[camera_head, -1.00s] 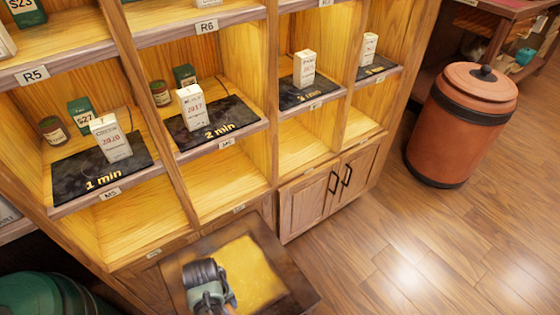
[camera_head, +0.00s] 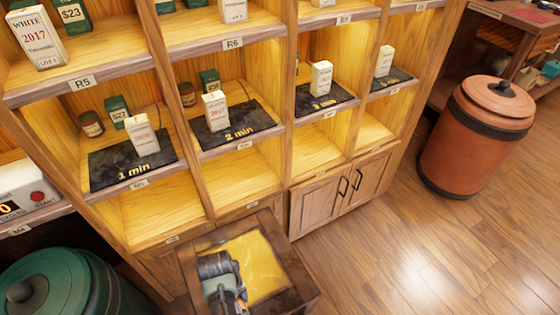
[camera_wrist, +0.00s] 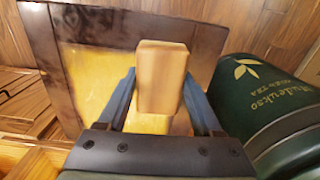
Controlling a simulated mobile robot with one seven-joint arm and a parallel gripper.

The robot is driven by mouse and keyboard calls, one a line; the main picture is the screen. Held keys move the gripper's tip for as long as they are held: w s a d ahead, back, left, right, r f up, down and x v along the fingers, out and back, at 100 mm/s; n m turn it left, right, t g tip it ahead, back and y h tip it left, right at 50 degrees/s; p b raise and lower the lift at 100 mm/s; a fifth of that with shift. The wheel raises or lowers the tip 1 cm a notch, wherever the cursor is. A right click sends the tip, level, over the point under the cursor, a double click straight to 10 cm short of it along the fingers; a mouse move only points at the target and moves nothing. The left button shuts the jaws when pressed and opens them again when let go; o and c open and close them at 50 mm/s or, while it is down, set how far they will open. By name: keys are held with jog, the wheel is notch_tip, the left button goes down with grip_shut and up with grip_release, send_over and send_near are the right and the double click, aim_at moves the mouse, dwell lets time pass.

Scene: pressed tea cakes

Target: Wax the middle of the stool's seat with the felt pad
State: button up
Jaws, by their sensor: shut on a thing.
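The stool's seat (camera_head: 297,289) shows at the bottom of the head view, with a dark brown border around a yellow middle (camera_head: 262,262). The same dark border (camera_wrist: 42,60) and yellow middle (camera_wrist: 88,80) fill the left and centre of the wrist view. My gripper (camera_head: 222,268) is over the left part of the seat. In the wrist view my gripper (camera_wrist: 160,95) is shut on a light wooden block (camera_wrist: 162,75), seemingly the felt pad's back. The pad's underside is hidden, so I cannot tell whether it touches the seat.
A shelf unit (camera_head: 243,182) with tea boxes on dark mats stands behind the stool. A green canister (camera_head: 60,285) is at the left and shows in the wrist view (camera_wrist: 285,110). A terracotta bin (camera_head: 475,140) stands at the right. Wooden floor is free between the stool and the bin.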

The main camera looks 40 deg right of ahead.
jog(key=shift+r+p, duration=0.8)
jog(key=shift+r, duration=0.4)
dwell(0.4)
